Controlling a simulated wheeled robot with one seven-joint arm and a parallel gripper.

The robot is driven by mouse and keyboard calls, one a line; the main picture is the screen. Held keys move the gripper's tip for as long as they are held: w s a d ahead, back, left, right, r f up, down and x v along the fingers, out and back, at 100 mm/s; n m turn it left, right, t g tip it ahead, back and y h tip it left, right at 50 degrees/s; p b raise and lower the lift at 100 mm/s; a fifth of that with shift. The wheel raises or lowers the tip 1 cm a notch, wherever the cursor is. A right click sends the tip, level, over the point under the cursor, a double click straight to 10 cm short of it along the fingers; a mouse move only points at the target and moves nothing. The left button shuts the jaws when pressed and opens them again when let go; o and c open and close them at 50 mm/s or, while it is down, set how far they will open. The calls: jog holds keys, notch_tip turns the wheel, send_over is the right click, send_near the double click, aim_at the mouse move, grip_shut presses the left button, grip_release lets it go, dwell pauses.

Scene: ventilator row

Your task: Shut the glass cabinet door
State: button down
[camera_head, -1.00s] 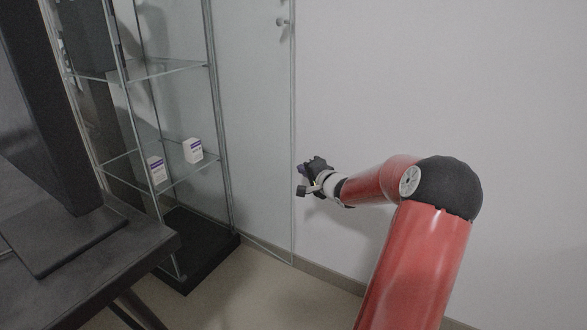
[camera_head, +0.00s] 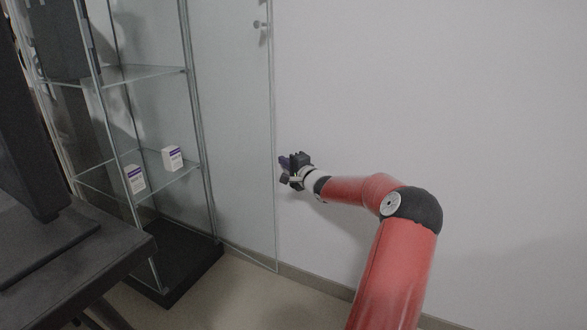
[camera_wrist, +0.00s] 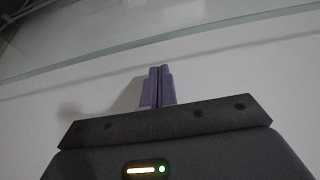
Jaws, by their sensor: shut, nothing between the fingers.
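The glass cabinet (camera_head: 196,130) stands at the left in the head view. Its clear glass door (camera_head: 238,150) stands swung open to the right, near the wall, with a small round knob (camera_head: 257,24) near its free edge. My gripper (camera_head: 282,165) is just right of the door's free edge, well below the knob. In the wrist view its purple fingers (camera_wrist: 158,87) are together and empty. The door's greenish glass edge (camera_wrist: 130,48) crosses that view beyond the fingertips. I cannot tell whether the fingers touch the glass.
Two small white-and-purple boxes, one left (camera_head: 135,178) and one right (camera_head: 173,158), stand on a glass shelf. A dark table (camera_head: 75,255) fills the lower left. A plain wall (camera_head: 420,90) is behind my arm. Bare floor (camera_head: 235,300) shows below the door.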

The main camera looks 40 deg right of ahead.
jog(key=shift+s+a+r+b, duration=0.1)
jog(key=shift+s+a+b, duration=0.2)
jog(key=shift+a, duration=0.45)
jog(key=shift+s+a+b, duration=0.15)
jog(key=shift+s+a, duration=0.1)
jog(key=shift+a, duration=0.5)
